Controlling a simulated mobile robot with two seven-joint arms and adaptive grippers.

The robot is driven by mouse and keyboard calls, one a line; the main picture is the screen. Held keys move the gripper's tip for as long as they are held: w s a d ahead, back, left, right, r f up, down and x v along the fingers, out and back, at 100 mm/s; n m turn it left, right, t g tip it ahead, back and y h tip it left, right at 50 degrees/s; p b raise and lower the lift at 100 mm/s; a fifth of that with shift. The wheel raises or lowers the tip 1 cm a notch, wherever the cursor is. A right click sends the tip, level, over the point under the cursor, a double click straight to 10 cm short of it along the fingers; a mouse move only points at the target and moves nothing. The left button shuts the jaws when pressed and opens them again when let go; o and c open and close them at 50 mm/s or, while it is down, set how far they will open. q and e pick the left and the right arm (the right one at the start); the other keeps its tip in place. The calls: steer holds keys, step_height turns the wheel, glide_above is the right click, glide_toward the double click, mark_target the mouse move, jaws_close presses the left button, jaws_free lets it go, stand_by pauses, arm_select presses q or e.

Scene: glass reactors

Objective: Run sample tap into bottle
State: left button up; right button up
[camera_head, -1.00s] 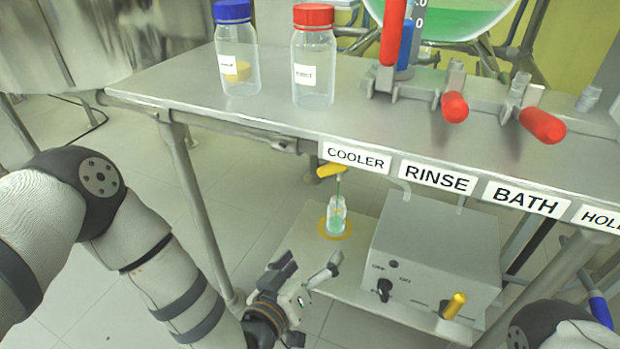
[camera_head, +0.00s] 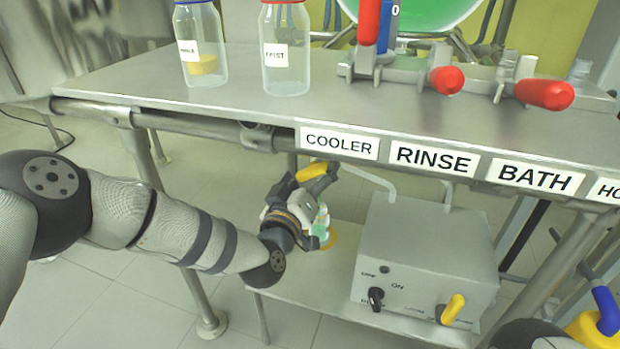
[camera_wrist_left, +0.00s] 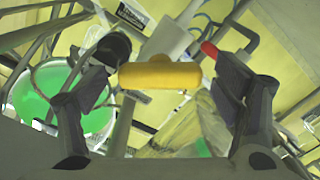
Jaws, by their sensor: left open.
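The sample tap's yellow handle (camera_head: 312,171) is below the table edge, under the COOLER label. My left gripper (camera_head: 303,184) is open at this handle, coming from the lower left. In the left wrist view the handle (camera_wrist_left: 160,76) lies crosswise between the two spread fingers of the gripper (camera_wrist_left: 163,85), with gaps on both sides. The small sample bottle (camera_head: 321,228) with green liquid stands on the lower shelf below the tap, partly hidden by my gripper. My right gripper is out of view.
A grey control box (camera_head: 428,262) with knobs stands on the lower shelf (camera_head: 320,285), right of the bottle. Two bottles, one blue-capped (camera_head: 203,50) and one red-capped (camera_head: 287,55), stand on the table. Red-handled valves (camera_head: 446,80) are at the table's right.

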arm_select(q)
steer(key=c, duration=1.2)
steer(key=shift+o, duration=0.2)
steer(key=shift+r+m, duration=0.1)
steer(key=shift+m, duration=0.2)
steer(key=m+p, duration=0.2)
steer(key=shift+m, duration=0.3)
steer(key=shift+m+p, duration=0.7)
steer(key=shift+m, duration=1)
steer(key=o, duration=1.2)
steer(key=shift+c, duration=0.2)
